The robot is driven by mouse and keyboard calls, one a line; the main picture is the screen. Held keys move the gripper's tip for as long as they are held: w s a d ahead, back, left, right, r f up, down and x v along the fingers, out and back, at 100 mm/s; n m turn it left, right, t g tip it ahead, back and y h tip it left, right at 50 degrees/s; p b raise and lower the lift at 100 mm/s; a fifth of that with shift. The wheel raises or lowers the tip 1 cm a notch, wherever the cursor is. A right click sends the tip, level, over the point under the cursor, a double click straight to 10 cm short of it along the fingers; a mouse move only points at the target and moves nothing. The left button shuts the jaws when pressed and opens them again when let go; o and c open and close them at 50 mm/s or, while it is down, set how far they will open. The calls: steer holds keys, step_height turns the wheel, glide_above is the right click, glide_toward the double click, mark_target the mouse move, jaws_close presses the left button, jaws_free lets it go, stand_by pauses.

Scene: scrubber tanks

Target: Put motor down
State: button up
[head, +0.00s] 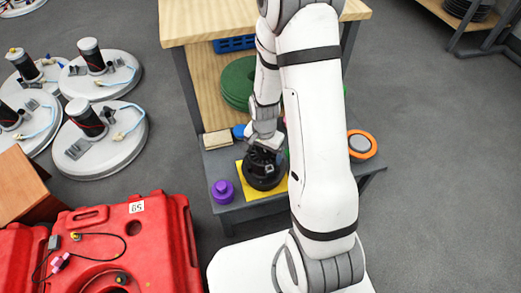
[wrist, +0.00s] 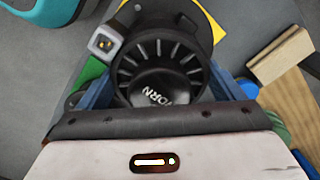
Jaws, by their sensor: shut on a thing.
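The black round motor (head: 264,172) is upright at the yellow mat (head: 246,190) on the low grey shelf of the workbench. In the wrist view the motor (wrist: 160,65) shows its finned top with lettering and a square connector on its side. My gripper (head: 266,142) is above the motor and shut on it; in the wrist view its blue fingers (wrist: 165,95) sit on either side of the motor. The yellow mat also shows beyond the motor in the wrist view (wrist: 213,12). I cannot tell whether the motor's base touches the mat.
A purple knobbed part (head: 223,191) stands left of the mat. A tan block (head: 217,139), green discs (head: 238,83) and an orange-rimmed disc (head: 361,145) are nearby. Red tanks (head: 150,240) stand at lower left, with several round white units (head: 105,140) behind.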

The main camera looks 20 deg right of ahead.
steer(key=shift+f, duration=0.15)
steer(key=o, duration=0.9)
step_height(320, 180, up, 12)
steer(key=p, duration=0.5)
steer(key=s+a+r+n+t, duration=0.1)
steer(key=s+r+n, duration=0.8)
steer(key=s+r, duration=0.4)
step_height(320, 180, up, 4)
steer(key=shift+s, duration=0.4)
